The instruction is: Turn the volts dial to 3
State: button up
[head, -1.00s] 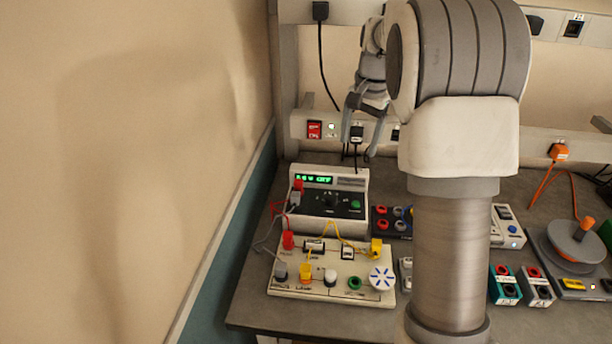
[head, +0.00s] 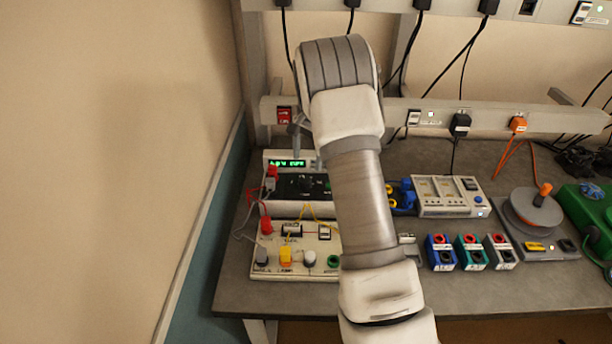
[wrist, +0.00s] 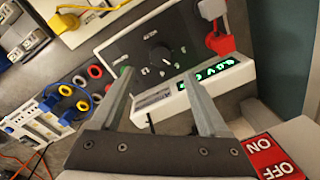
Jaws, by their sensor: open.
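The power supply (head: 288,208) stands at the back left of the bench, with a black panel and a lit green display (head: 287,162). In the wrist view its black dial (wrist: 159,56) sits on the panel amid small white markings. The dial's setting is too small to read, and so is the display (wrist: 215,73). My gripper (wrist: 157,76) is open and empty. Its two fingers point toward the panel, above the display edge, with the dial between and beyond the fingertips. It appears apart from the dial. In the head view my arm hides much of the gripper and the unit's right side.
A red plug (wrist: 219,43) and cable rise from the panel beside the dial. A circuit board (head: 272,245) with wires lies in front. A red ON/OFF switch (wrist: 272,155) is on the rail behind. Blue, teal and grey boxes (head: 471,252) stand to the right.

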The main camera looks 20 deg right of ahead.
aim_at(306, 179)
notch_tip(306, 179, down, 8)
jog(key=shift+w+a+r+p, duration=0.1)
jog(key=shift+w+r+p, duration=0.1)
jog(key=shift+p, duration=0.2)
grip_shut()
